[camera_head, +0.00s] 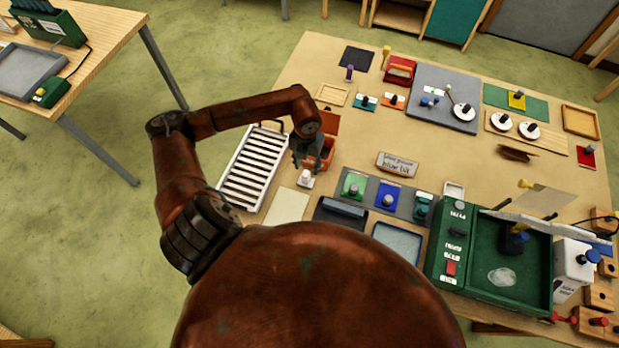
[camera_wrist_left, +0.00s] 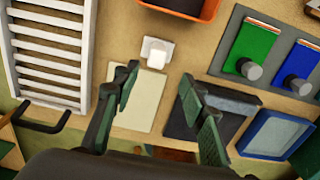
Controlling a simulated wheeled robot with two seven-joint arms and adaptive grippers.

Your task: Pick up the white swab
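The white swab, as I take it, is a small white block (camera_head: 305,178) on a pale base, standing on the table just in front of the orange bin; it also shows in the left wrist view (camera_wrist_left: 157,54). My left gripper (camera_head: 304,158) is above the table near it, between the bin and the block. In the left wrist view its fingers (camera_wrist_left: 157,84) are apart with nothing between them, and the block is beyond the fingertips, not touched. My right gripper is not in view.
A white slatted rack (camera_head: 254,168) lies left of the block, and an orange bin (camera_head: 328,122) stands behind it. A cream sheet (camera_wrist_left: 139,100) lies flat in front. Green and blue pieces on a grey board (camera_head: 405,203) are to the right, beside a dark block (camera_head: 340,211).

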